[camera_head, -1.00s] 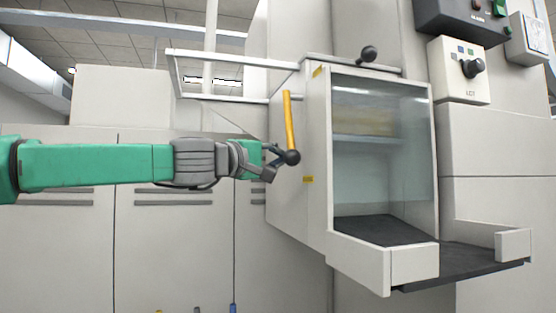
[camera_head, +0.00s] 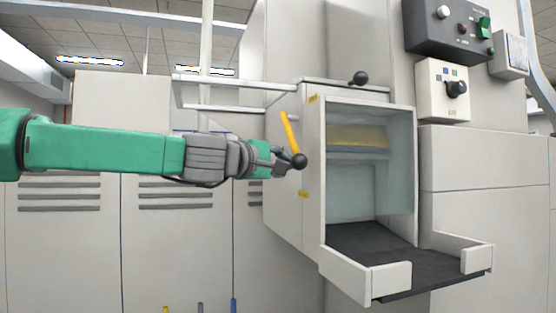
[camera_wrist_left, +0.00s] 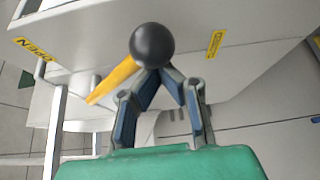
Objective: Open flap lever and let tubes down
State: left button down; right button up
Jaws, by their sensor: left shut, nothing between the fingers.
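The flap lever (camera_head: 290,131) is a yellow bar on the left side of the white tray cabinet, tilted, with a black ball knob (camera_head: 299,161) at its lower end. My left gripper (camera_head: 284,164) is at the knob, its fingers close beside it. In the left wrist view the fingertips (camera_wrist_left: 163,68) meet just below the black knob (camera_wrist_left: 152,45), and the yellow lever (camera_wrist_left: 113,80) runs down to the left. The fingers are shut with nothing between them. Yellowish tubes (camera_head: 357,137) lie on the upper shelf behind the clear window. My right gripper is not in view.
The cabinet has a dark lower tray (camera_head: 430,270) with white side walls. Another black knob (camera_head: 360,78) stands on top. A control box (camera_head: 442,90) is on the right wall. An "OPEN" label (camera_wrist_left: 32,48) shows in the wrist view.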

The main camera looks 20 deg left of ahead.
aim_at(292, 149)
pick_arm(q)
jog(key=s+d+r, duration=0.1)
jog(key=s+r+p, duration=0.1)
jog(key=r, duration=0.1)
jog(key=s+d+r+p, duration=0.1)
jog(key=shift+d+r, duration=0.2)
jog(key=shift+d, duration=0.15)
jog(key=shift+s+d+r+p, duration=0.15)
jog(key=shift+s+r+p, duration=0.05)
jog(key=shift+r+p, duration=0.3)
jog(key=shift+s+d+r+p, duration=0.15)
jog(key=shift+s+r+p, duration=0.05)
jog(key=shift+r+p, duration=0.25)
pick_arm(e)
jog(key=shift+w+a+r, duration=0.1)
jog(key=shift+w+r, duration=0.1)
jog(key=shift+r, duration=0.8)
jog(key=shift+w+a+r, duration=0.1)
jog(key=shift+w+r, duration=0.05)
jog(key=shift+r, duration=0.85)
pick_arm(q)
jog(key=shift+r, duration=0.1)
